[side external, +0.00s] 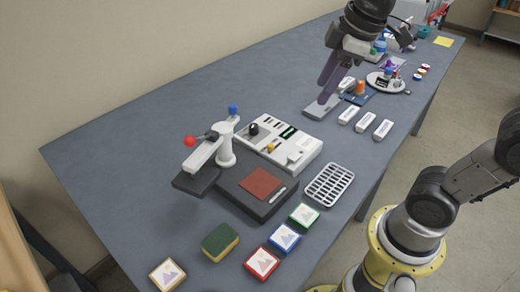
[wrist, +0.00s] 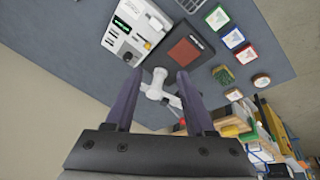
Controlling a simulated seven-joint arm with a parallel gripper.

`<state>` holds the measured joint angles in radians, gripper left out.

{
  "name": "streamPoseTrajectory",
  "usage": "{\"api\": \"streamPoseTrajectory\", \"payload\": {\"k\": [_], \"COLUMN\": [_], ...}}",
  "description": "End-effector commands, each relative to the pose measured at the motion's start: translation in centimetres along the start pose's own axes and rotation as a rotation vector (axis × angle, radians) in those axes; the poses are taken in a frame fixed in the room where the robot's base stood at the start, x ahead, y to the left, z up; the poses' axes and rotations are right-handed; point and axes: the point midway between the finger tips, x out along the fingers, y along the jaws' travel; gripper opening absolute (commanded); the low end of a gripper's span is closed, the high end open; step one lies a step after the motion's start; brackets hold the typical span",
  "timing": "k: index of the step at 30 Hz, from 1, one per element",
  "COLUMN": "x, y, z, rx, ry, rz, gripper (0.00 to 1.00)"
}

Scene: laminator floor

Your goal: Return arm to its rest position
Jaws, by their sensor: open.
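My gripper (side external: 328,76) is at the top right of the side external view, with its purple fingers pointing down over the far half of the table. In the wrist view, my gripper (wrist: 159,80) shows two fingers spread apart with nothing held between them. The white press arm with a red knob (wrist: 156,86) shows between and beyond the fingers. The exact height of the fingertips above the table is hard to tell.
The grey table (side external: 130,140) holds a press with a red pad (side external: 261,183), a white control panel (side external: 281,142), a wire rack (side external: 329,185), several picture tiles (side external: 262,262) and a green sponge (side external: 220,241). White labelled blocks (side external: 366,122) and a round tray (side external: 396,87) lie near the gripper. The table's left side is clear.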

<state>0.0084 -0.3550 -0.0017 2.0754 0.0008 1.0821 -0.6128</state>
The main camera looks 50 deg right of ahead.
Motion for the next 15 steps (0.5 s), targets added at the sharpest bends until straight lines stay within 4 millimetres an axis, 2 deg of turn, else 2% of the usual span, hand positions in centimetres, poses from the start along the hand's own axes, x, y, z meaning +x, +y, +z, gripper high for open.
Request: {"api": "streamPoseTrajectory", "payload": {"k": [1, 4, 9, 12, 15], "x": [-0.6, -0.8, 0.3, 1.7, 2.7], "y": [-1.1, -2.9, -5.5, -6.6, -6.9], "z": [1.5, 4.0, 7.6, 9.1, 9.6], "rx": [0.043, 0.142, 0.327, 0.447, 0.535], "ry": [0.028, 0.073, 0.132, 0.143, 0.133], "rz": [0.018, 0.042, 0.06, 0.055, 0.044], "gripper": [0.55, 0.55, 0.55, 0.55, 0.55]}}
